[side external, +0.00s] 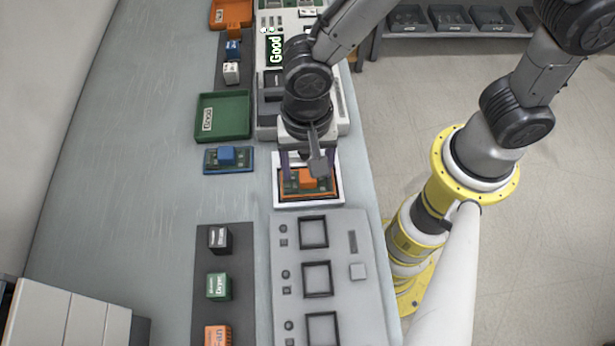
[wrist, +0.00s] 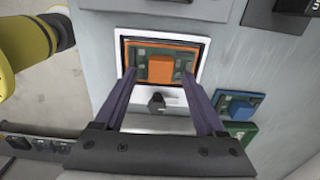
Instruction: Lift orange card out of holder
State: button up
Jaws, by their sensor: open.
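The orange card (side external: 300,184) is a green circuit board with an orange rim and an orange block on it. It lies flat in the white-framed holder (side external: 311,204) on the bench. In the wrist view the orange card (wrist: 152,68) sits inside the holder (wrist: 203,56). My gripper (side external: 303,165) is right over the holder in the side view, partly covering its back. In the wrist view my gripper (wrist: 164,90) is open, its two purple fingers reaching toward the card's left and right ends. Nothing is between the fingertips except the view of the card; whether they touch it I cannot tell.
A grey panel with square recesses (side external: 322,226) is in front. A dark strip with several labelled blocks (side external: 240,264) is at front left. The left bench is clear.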

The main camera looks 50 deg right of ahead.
jog(key=shift+f, duration=0.2)
grip_shut()
jog(key=shift+r, duration=0.15)
dwell(0.3)
